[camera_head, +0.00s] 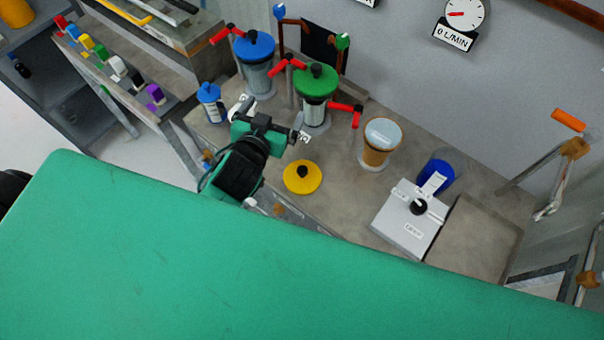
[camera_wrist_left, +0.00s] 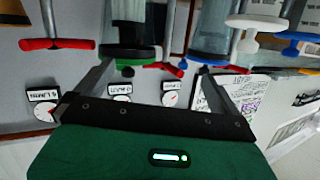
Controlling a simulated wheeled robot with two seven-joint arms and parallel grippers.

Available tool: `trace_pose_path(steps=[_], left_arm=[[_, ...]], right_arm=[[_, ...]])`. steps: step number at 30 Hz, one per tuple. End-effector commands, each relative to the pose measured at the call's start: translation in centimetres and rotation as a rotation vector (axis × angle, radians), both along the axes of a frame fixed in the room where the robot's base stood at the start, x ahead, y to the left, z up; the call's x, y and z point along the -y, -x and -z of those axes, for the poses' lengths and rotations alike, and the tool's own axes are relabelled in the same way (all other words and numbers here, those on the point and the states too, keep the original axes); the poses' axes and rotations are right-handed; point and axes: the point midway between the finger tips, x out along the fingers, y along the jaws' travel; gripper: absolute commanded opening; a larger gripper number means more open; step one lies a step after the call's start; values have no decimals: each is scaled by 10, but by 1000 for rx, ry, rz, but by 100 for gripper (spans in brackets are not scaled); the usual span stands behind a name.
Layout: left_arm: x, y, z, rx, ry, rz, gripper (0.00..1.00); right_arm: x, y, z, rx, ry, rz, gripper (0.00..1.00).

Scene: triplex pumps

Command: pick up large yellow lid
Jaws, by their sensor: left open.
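The large yellow lid (camera_head: 302,179) is a flat round disc with a black knob. It lies on the grey-brown bench, near its front edge, in the head view. My left gripper (camera_head: 273,120) is open and empty, above and to the left of the lid in that view and apart from it. In the left wrist view its two fingers (camera_wrist_left: 152,78) are spread with nothing between them that I can see is held. I cannot make out the yellow lid in the wrist view. My right gripper is in neither view.
A green-lidded pump (camera_head: 317,85) with red handles and a blue-lidded one (camera_head: 255,60) stand behind my gripper. An open amber container (camera_head: 378,142), a dark blue cup (camera_head: 437,175) and a grey box with a black knob (camera_head: 408,222) stand to the right.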

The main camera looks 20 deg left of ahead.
Motion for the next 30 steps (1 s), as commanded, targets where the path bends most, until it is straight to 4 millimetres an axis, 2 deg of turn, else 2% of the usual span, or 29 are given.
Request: trace_pose_path(steps=[1, 3, 7, 9, 12, 15, 19, 22, 26, 30], left_arm=[[10, -12, -26, 114, 4, 36, 100], [27, -23, -61, 270, 16, 103, 100], [65, -27, -120, 527, 28, 273, 100], [89, -22, -146, 645, 28, 388, 100], [124, -7, -173, 783, 16, 578, 100], [158, 14, -188, 879, -14, 792, 100], [197, 44, -187, 929, -85, 1088, 100], [219, 65, -172, 903, -164, 1319, 100], [235, 86, -138, 786, -306, 1598, 100], [230, 95, -92, 551, -496, 1839, 100]], right_arm=[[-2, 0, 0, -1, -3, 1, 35], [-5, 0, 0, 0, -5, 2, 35], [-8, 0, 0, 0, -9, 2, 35], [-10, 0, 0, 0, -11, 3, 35], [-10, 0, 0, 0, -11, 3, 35], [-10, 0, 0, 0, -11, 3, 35], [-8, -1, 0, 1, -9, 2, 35], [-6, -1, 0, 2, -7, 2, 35], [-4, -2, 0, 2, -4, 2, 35], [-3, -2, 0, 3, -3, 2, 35]])
